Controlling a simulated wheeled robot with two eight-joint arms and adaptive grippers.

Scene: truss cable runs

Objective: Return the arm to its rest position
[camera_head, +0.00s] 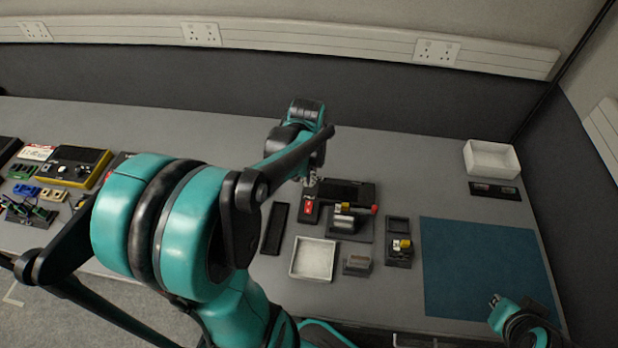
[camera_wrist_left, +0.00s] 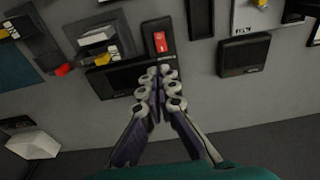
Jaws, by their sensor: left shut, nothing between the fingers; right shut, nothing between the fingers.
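My left arm crosses the head view from the lower left and hides part of the bench. My right gripper (camera_head: 494,301) is at the lower right, over the front edge of the blue mat, shut and empty.
The blue mat (camera_head: 480,265) is bare at the right. A white bin (camera_head: 491,159) stands at the back right and a shallow white tray (camera_head: 313,259) near the front. Dark fixtures with metal parts (camera_head: 344,222) crowd the middle. A yellow-edged black device (camera_head: 74,165) lies at the left.

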